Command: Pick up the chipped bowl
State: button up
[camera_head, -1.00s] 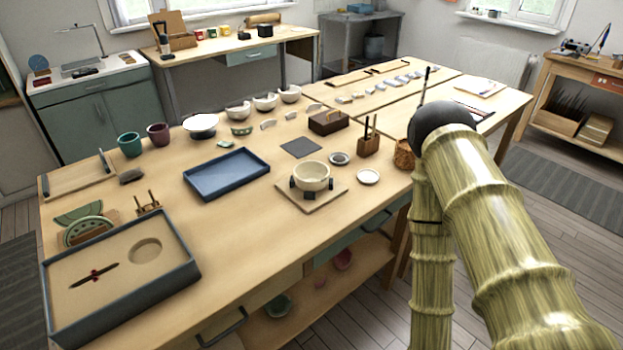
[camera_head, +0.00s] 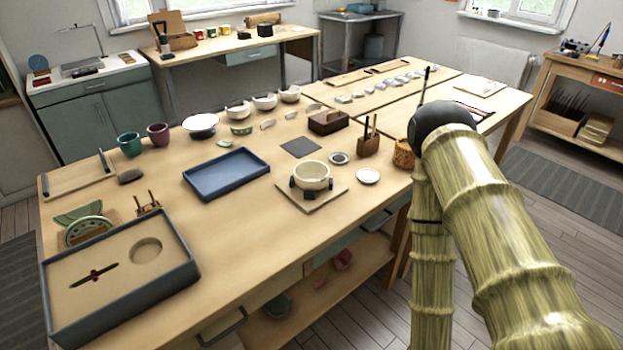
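A cream bowl (camera_head: 313,174) stands upright between dark pegs on a square wooden board (camera_head: 318,203) near the front edge of the worktable. Several broken-rimmed pale bowls stand along the table's back edge, among them one at the left (camera_head: 238,110), one in the middle (camera_head: 264,102) and one at the right (camera_head: 289,94). A wide white bowl (camera_head: 201,126) stands left of them. I cannot tell for certain which is the chipped bowl. My arm fills the right side, apart from all the bowls. My gripper is out of view.
A padded box (camera_head: 120,270) fills the front left. Bare tabletop lies between it and the board.

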aim_at(309, 175)
jog(key=u, duration=2.25)
jog(key=k, duration=0.5)
jog(key=z, duration=1.15)
